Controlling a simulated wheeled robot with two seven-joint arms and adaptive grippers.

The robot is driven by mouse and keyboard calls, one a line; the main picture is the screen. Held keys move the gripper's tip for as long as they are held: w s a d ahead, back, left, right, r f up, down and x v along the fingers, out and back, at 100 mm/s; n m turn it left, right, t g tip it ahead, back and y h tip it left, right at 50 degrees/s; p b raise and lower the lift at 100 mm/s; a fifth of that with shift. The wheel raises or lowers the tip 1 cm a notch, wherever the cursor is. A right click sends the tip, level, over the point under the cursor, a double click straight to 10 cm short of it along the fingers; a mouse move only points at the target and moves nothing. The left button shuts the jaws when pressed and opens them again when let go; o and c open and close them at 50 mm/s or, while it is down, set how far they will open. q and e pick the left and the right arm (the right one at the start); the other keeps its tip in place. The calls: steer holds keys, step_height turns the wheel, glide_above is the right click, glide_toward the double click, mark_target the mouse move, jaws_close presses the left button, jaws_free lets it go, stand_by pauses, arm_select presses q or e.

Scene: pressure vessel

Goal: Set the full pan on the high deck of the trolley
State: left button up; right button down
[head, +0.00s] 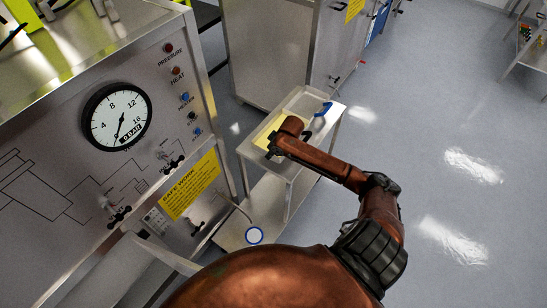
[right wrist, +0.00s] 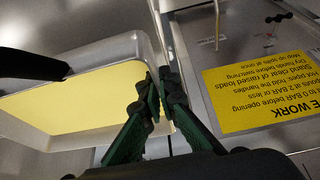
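The pan (right wrist: 95,143) is a pale metal tray with a flat yellow fill, seen large in the right wrist view. In the head view its yellow fill (head: 266,131) shows at the high deck of the trolley (head: 297,97), partly hidden by my right arm. I cannot tell whether the pan rests on the deck or hangs just above it. My right gripper (right wrist: 160,92) has its dark green fingers close together, one on each side of the pan's end wall. It also shows in the head view (head: 272,148). My left gripper is not in view.
A blue curved item (head: 323,108) is at the deck's far end. The gauge panel (head: 120,118) stands close on the left, a steel cabinet (head: 270,50) behind. Floor at right is clear.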

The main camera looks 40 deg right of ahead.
steer(key=d+f, duration=0.1)
steer(key=w+d+f, duration=0.1)
steer(key=f, duration=0.1)
steer(key=w+d+f, duration=0.1)
steer(key=shift+f, duration=1.75)
steer(key=c, duration=2.6)
jaws_free()
steer(key=shift+s+f, duration=0.1)
steer(key=shift+c, duration=0.2)
steer(key=o, duration=0.5)
steer(key=shift+a, duration=0.1)
